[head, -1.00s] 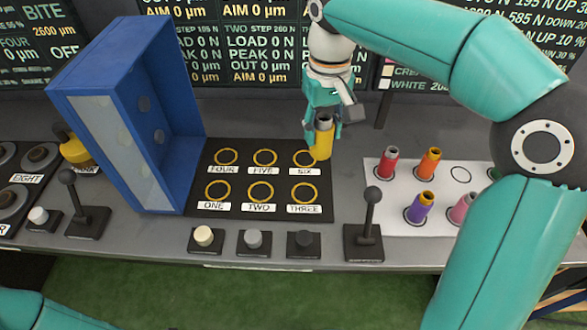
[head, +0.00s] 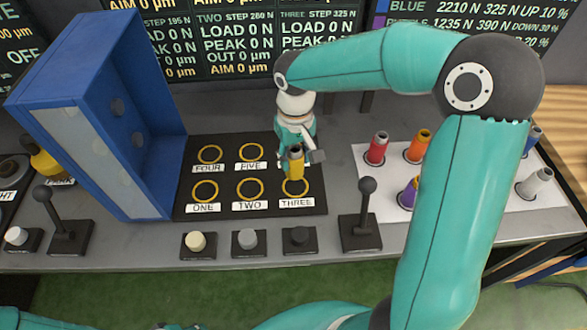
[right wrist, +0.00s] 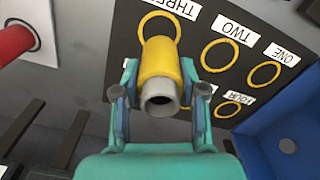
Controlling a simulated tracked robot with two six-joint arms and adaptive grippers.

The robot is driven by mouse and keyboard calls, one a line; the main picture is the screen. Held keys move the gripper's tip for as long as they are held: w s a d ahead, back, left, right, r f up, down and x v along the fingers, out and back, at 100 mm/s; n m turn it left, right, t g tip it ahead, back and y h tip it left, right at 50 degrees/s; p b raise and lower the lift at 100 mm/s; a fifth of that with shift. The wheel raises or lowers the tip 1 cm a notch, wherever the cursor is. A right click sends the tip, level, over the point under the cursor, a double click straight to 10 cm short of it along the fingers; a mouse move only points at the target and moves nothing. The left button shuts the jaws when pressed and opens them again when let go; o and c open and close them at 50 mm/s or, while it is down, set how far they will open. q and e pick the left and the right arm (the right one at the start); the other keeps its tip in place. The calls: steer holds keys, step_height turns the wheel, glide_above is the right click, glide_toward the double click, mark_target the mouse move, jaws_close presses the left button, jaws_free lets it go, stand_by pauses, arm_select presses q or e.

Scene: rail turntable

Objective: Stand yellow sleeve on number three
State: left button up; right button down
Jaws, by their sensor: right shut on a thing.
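The yellow sleeve (head: 295,164) is held upright by my right gripper (head: 295,156), above the black board (head: 225,213) between the place for six and the ring of number three (head: 295,190). In the right wrist view the yellow sleeve (right wrist: 160,72) with its grey top end sits between the two fingers (right wrist: 152,95), and the ring of number three (right wrist: 160,28) shows just beyond it. I cannot tell how high its lower end is above the board. The ring of six is hidden behind the gripper. My left gripper is not in view.
A blue open box (head: 95,115) stands at the board's left. A white sheet (head: 465,190) with several coloured sleeves lies at the right. A black lever (head: 364,215) and several knobs (head: 300,238) line the front edge.

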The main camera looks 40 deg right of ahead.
mark_target(295, 171)
steer(key=shift+f, duration=2.55)
steer(key=shift+f, duration=0.1)
steer(key=c, duration=0.6)
jaws_free()
steer(key=shift+c, duration=0.2)
step_height(295, 171, up, 12)
steer(key=shift+r, duration=0.15)
steer(key=shift+s, duration=0.1)
